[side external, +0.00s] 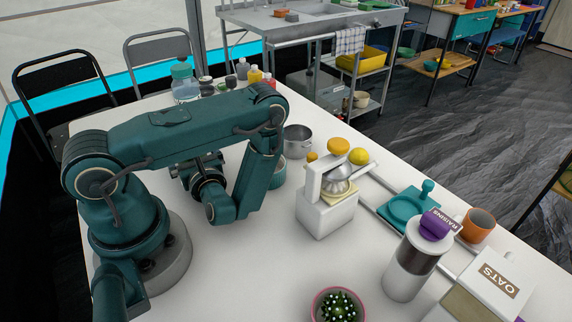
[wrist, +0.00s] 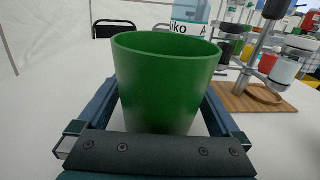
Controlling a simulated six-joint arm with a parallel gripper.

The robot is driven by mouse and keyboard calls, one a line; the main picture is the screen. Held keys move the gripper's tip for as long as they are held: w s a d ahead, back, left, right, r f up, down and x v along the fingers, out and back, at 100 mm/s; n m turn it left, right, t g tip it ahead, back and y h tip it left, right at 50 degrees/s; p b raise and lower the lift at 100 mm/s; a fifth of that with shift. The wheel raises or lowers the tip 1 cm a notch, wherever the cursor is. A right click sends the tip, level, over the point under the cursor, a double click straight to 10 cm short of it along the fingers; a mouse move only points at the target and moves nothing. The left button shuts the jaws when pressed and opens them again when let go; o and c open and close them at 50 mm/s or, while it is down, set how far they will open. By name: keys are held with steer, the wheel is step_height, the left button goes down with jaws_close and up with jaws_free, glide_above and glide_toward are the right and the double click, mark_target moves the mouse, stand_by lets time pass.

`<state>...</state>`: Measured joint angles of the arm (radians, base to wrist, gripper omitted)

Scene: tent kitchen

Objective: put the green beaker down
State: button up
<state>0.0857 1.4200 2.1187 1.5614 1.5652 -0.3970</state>
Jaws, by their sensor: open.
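The green beaker (wrist: 165,85) is upright and large in the middle of the wrist view, with its open rim at the top. My gripper (wrist: 162,90) is open, with one finger on each side of the beaker. The white table shows beside the beaker's lower right side. The base is low between the fingers, partly hidden by the gripper's dark crossbar, so its contact with the table cannot be seen directly. In the side view my gripper (side external: 196,172) is mostly behind my forearm, and the beaker is hidden there.
A wooden board (wrist: 250,97) with a metal stand is to the right in the wrist view. A clear water jug (side external: 185,84) and several bottles stand at the table's back. A metal pot (side external: 298,140) and white juicer (side external: 328,212) stand right of my arm. The front table is partly clear.

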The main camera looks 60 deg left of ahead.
steer(key=c, duration=1.3)
steer(key=shift+r, duration=0.1)
step_height(320, 180, up, 10)
steer(key=w+d+r+m+t+h, duration=0.2)
steer(key=w+d+r+m+t, duration=0.25)
steer(key=d, duration=0.55)
steer(key=w+d+r+m+t+h, duration=0.1)
steer(key=w+d+r+m+t, duration=0.15)
steer(key=w+d+t, duration=0.45)
steer(key=s+a+f+n+g+y, duration=0.1)
steer(key=s+a+f+n+g, duration=0.1)
steer(key=s+a+g, duration=0.1)
steer(key=s+a+f+n+g+y, duration=0.1)
steer(key=s+a+g, duration=0.3)
steer(key=a, duration=0.4)
steer(key=s+a+f+n+g+y, duration=0.1)
steer(key=s+a+f+n+g, duration=0.3)
steer(key=a, duration=0.2)
steer(key=shift+s+f+g, duration=0.1)
steer(key=shift+s+g, duration=0.15)
steer(key=shift+s, duration=0.05)
